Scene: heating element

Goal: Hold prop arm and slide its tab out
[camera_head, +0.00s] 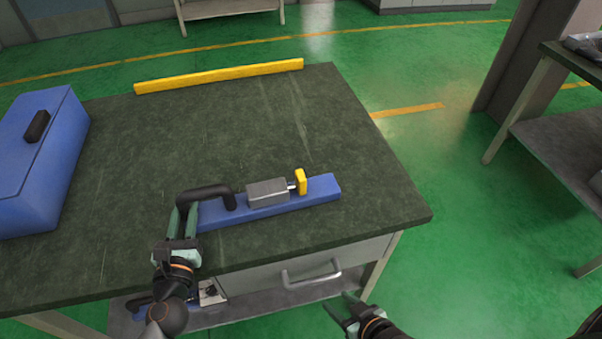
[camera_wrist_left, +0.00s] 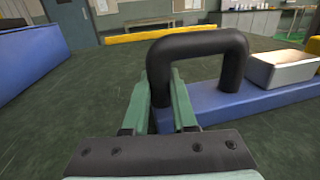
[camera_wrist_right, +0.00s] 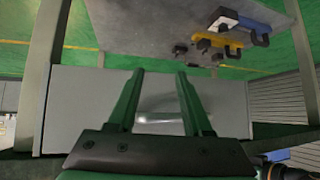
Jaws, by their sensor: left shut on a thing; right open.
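The prop arm, a long blue bar (camera_head: 270,208), lies on the dark green tabletop near its front edge. It carries a black arched handle (camera_head: 208,190) at its left end, a grey metal block (camera_head: 267,192) in the middle and a yellow tab (camera_head: 301,181) joined to the block by a short pin. My left gripper (camera_head: 182,212) is shut on the left post of the black handle, which also shows in the left wrist view (camera_wrist_left: 204,44). My right gripper (camera_head: 337,304) is open and empty, in front of and below the table's front edge, away from the bar.
A blue box (camera_head: 40,165) with a black handle stands at the table's left. A yellow strip (camera_head: 220,76) lies along the back edge. A drawer with a metal handle (camera_head: 311,273) is under the tabletop. Several tools lie on the lower shelf (camera_wrist_right: 165,25). The table's middle is clear.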

